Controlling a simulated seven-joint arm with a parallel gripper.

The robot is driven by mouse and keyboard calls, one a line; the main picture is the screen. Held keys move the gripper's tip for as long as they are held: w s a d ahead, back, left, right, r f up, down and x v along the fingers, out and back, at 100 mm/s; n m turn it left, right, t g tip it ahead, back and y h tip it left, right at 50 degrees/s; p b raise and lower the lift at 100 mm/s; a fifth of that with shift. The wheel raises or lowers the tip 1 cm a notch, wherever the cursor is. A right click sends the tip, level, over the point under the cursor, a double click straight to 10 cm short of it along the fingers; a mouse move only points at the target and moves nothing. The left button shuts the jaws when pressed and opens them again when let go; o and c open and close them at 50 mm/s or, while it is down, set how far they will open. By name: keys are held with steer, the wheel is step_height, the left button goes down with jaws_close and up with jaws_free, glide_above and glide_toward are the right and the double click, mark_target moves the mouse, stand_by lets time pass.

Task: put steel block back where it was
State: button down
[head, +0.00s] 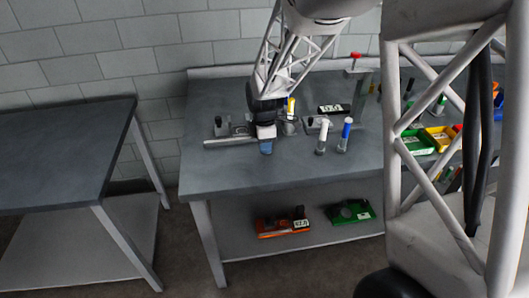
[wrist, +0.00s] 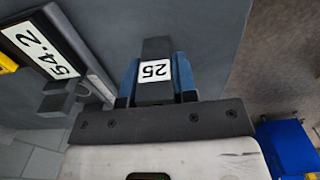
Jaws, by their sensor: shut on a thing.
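The steel block (wrist: 156,48) is a dark grey block with a white label reading "25" in the wrist view. My gripper (wrist: 157,80) is shut on it, with a blue finger on each side. In the head view my gripper (head: 266,146) points down over the left part of the grey workbench (head: 225,180), in front of a low grey fixture (head: 222,128). The block cannot be made out there. I cannot tell how far it is above the bench top.
A white-topped cylinder (head: 322,135) and a blue-topped one (head: 345,133) stand to the right. A red-topped stand (head: 357,70) is behind. Green (head: 417,145) and yellow bins (head: 440,136) are farther right. The left table (head: 60,150) is empty.

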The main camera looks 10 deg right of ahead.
steer(key=shift+f, duration=1.75)
steer(key=shift+f, duration=0.15)
steer(key=c, duration=0.9)
jaws_free()
step_height(320, 180, up, 12)
steer(key=shift+r, duration=0.15)
